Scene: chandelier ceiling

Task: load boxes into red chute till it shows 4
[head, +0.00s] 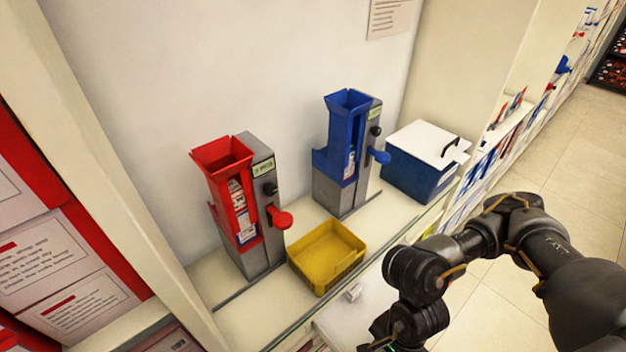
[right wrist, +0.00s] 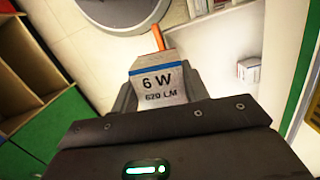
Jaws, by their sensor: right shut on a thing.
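The red chute (head: 225,180) stands on the shelf at the left, in a grey dispenser with a red lever (head: 281,218). Several boxes show stacked in its front slot. Its small greenish display (head: 263,168) is too small to read. My right gripper (right wrist: 160,90) is shut on a small light-grey box (right wrist: 160,78) with a blue stripe, marked "6 W 620 LM". In the head view my right arm reaches in from the right, and its gripper is cut off at the bottom edge. Another small white box (head: 353,292) lies in front of the yellow tray. My left gripper is not in view.
A yellow tray (head: 343,276) sits right of the red dispenser. A blue chute (head: 336,160) in a similar dispenser stands behind it. A blue box with a white lid (head: 418,172) is farther right. A glass shelf edge (head: 385,250) runs along the front.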

